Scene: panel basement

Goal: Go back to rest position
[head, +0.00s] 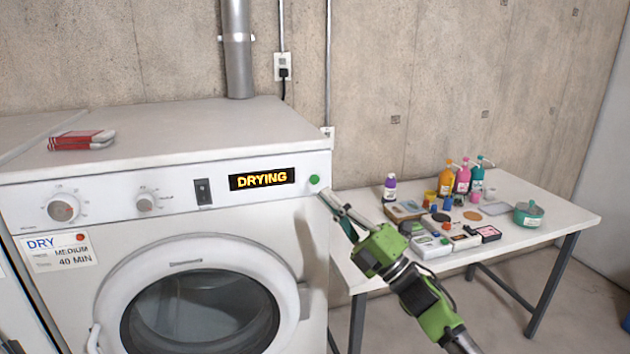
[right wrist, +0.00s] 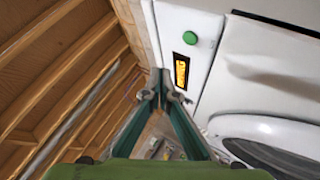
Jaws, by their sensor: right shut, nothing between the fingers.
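My right gripper (head: 325,197) is shut and empty. Its green arm comes in from the lower right, and its fingertips are close to the right end of the dryer's control panel, just below the round green button (head: 314,180). I cannot tell from the head view whether they touch the panel. In the right wrist view the fingertips (right wrist: 163,92) are together, and the green button (right wrist: 190,38) shows above and to the right of them. My left gripper is not in view.
A white table (head: 560,212) right of the dryer holds several bottles, boxes, small tins and a teal pot (head: 528,214). My right arm passes in front of its left part. Red-and-white packs (head: 82,140) lie on the dryer top, which is otherwise clear. A concrete wall stands behind.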

